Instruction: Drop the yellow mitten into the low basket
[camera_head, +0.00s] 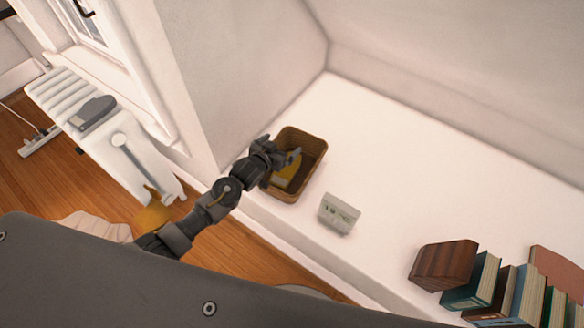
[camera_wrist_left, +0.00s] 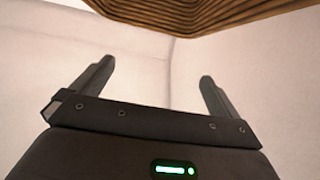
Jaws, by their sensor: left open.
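The low basket (camera_head: 316,146) is brown and woven and stands on the white ledge by the wall corner. A yellow mitten (camera_head: 286,175) lies inside it, partly hidden by my left gripper. My left gripper (camera_head: 284,162) is at the basket's left side, with its fingers over the opening. In the left wrist view its two fingers (camera_wrist_left: 155,90) are spread with nothing between them. The basket's woven side (camera_wrist_left: 195,14) shows at the top of that view. My right gripper is not in view.
A small white digital display (camera_head: 339,213) stands on the ledge right of the basket. A dark wooden block (camera_head: 443,265) and several books (camera_head: 500,290) are farther right. The ledge's middle is clear.

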